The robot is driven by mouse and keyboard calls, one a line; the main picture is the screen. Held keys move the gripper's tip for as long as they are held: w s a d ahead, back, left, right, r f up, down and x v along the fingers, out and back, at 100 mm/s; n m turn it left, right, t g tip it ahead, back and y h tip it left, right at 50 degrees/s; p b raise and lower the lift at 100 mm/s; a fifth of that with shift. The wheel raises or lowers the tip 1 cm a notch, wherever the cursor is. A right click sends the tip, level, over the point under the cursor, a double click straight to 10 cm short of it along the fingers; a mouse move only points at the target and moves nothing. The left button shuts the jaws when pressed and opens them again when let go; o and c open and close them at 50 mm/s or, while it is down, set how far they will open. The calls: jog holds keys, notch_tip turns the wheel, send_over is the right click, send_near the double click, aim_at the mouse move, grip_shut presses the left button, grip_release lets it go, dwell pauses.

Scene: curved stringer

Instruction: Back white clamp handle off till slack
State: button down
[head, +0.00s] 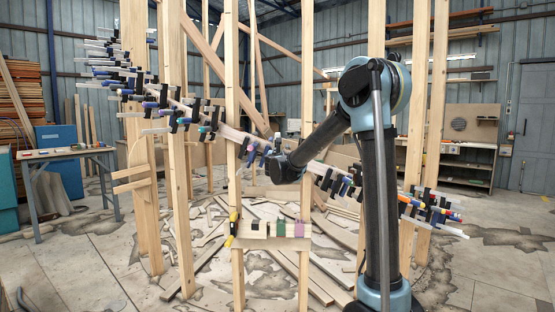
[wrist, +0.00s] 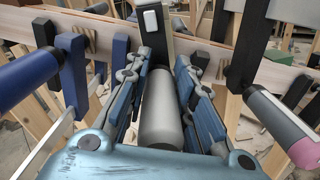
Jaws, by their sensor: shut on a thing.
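The white clamp handle (wrist: 160,115), a pale grey-white cylinder in the wrist view, lies lengthwise between the two blue-padded fingers of my gripper (wrist: 160,72). The fingers are shut along both its sides. Beyond it stands a dark clamp part (wrist: 153,45) with a small white block at its top, against the curved wooden stringer (wrist: 275,75). In the head view my gripper (head: 268,158) is at the middle of the stringer's row of clamps. My arm's dark end hides part of it, and the held handle cannot be made out there.
A blue-handled clamp (wrist: 30,75) is close on the left of my gripper, and a grey-and-pink-handled clamp (wrist: 280,125) on the right. Upright wooden posts (head: 232,150) stand around the stringer. A small shelf (head: 270,242) with coloured blocks is below. Loose boards cover the floor.

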jog(key=shift+n, duration=0.9)
jog(key=c, duration=1.3)
grip_release()
jog(key=shift+c, duration=0.2)
jog(key=s, duration=1.2)
jog(key=shift+d+f, duration=0.1)
jog(key=s, duration=0.6)
jog(key=shift+d, duration=0.15)
